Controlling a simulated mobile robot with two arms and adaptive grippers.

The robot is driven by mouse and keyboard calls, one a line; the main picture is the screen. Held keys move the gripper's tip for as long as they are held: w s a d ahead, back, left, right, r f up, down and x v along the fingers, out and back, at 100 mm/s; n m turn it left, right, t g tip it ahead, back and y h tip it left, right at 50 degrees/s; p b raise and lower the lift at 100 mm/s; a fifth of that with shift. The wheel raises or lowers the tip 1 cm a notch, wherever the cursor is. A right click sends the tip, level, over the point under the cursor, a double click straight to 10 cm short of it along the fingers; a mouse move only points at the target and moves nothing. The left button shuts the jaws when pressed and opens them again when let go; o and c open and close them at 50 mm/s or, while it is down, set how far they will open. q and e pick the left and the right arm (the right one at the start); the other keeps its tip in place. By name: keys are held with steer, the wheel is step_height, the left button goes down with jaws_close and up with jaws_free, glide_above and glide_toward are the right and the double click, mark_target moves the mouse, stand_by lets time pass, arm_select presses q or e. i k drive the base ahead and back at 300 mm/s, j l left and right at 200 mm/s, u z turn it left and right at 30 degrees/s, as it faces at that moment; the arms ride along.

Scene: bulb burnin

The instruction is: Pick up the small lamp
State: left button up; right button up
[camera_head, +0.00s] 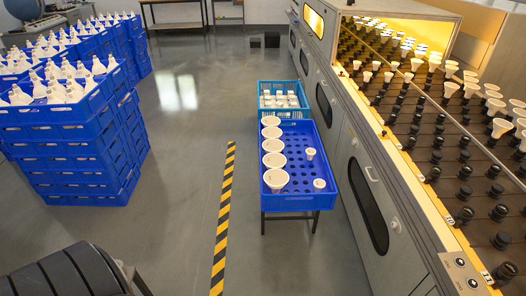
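Two small white lamps stand in the blue crate (292,204) on a low stand in the middle: one small lamp (310,153) farther back and one small lamp (319,184) near the front right corner. Several larger round white lamps (275,179) stand in a row along the crate's left side. The rest of the crate's holes look empty. Neither of my grippers shows in the head view, so nothing is seen touching the lamps.
A lighter blue crate (264,88) with small white lamps adjoins behind. The long rack (373,118) with black sockets, some holding lamps, runs along the right. Stacked blue crates (88,165) stand left. Grey floor (180,180) with a yellow-black stripe (224,212) is clear between.

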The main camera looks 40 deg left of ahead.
mark_target(310, 152)
steer(key=u, duration=0.8)
steer(key=z, duration=2.1)
steer(key=u, duration=2.1)
steer(key=i+j+z, duration=0.3)
steer(key=i+j, duration=0.3)
steer(key=i, duration=0.3)
steer(key=i+j+z, duration=0.35)
steer(key=i+j, duration=0.45)
